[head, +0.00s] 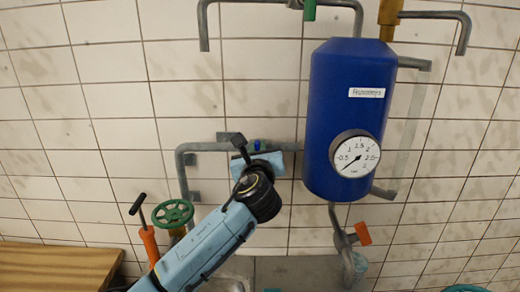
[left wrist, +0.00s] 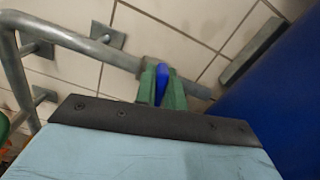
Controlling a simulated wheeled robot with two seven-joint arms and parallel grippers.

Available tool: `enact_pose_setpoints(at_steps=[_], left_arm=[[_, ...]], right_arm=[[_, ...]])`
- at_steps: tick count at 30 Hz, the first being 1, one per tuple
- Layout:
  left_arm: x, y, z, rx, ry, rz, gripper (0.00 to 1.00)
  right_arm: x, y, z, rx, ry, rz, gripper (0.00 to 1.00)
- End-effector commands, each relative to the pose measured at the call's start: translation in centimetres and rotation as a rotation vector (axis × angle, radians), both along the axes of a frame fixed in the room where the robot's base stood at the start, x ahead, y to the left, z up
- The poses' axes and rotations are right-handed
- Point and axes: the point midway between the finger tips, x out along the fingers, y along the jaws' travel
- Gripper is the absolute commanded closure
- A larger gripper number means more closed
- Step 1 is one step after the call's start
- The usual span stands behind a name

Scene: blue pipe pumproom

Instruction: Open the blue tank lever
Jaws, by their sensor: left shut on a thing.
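The blue tank (head: 335,110) hangs on the tiled wall with a white label and a round gauge (head: 355,155). A small blue lever (head: 257,145) sits on the grey pipe left of the tank. My left gripper (head: 255,152) is at that lever. In the left wrist view, its green fingers (left wrist: 161,88) are shut on the blue lever (left wrist: 162,76), one on each side. The hand hides most of the lever in the head view. The tank also shows at the right of the left wrist view (left wrist: 275,95). My right gripper is not in view.
The grey pipe (head: 205,147) is fixed to the wall by brackets. An orange lever (head: 363,234) is on the pipe below the tank.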

Motion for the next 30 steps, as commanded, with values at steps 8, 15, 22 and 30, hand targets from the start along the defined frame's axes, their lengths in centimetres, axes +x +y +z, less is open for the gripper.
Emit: enact_pose_setpoints(at_steps=[8,15,22,30], left_arm=[[0.0,0.6,-0.3,-0.261,0.002,0.001,1.00],[0.0,1.1,-0.7,-0.489,0.001,0.000,1.00],[0.0,1.5,-1.1,-0.709,0.000,0.000,1.00],[0.0,1.9,-1.8,-0.963,0.000,0.000,1.00]], right_arm=[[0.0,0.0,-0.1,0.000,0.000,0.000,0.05],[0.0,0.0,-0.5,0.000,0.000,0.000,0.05],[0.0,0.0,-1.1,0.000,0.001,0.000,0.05],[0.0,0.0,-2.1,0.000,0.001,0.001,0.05]])
